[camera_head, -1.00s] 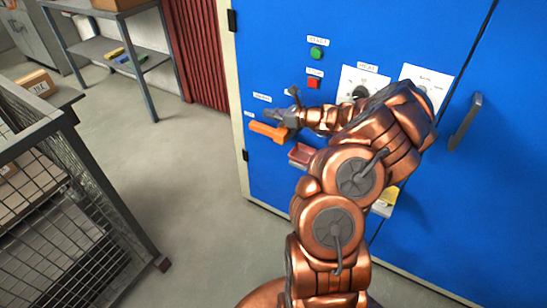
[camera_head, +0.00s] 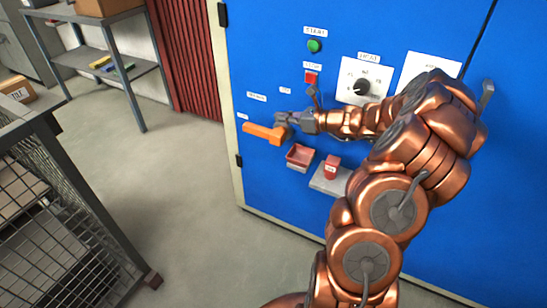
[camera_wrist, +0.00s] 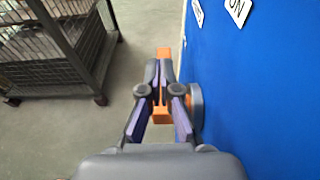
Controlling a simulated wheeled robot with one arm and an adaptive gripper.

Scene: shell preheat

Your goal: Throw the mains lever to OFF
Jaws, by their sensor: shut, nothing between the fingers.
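The mains lever is an orange handle (camera_head: 262,133) on the blue cabinet front, lying nearly level with its free end to the left. A small label (camera_head: 242,116), too small to read, sits just above that end. Another small label (camera_head: 285,90) is above the pivot side, and the wrist view shows an ON label (camera_wrist: 238,10). My gripper (camera_head: 279,119) is beside the lever's right end, near its grey hub. In the wrist view my gripper (camera_wrist: 161,68) is shut, with orange lever parts (camera_wrist: 161,115) showing behind the fingers. Contact cannot be told.
A green button (camera_head: 314,46), a red button (camera_head: 311,77) and a dial (camera_head: 362,86) are on the panel. A red tray (camera_head: 300,155) and a red block (camera_head: 332,167) on a grey ledge sit below. A mesh cage (camera_head: 50,215) stands left; floor between is clear.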

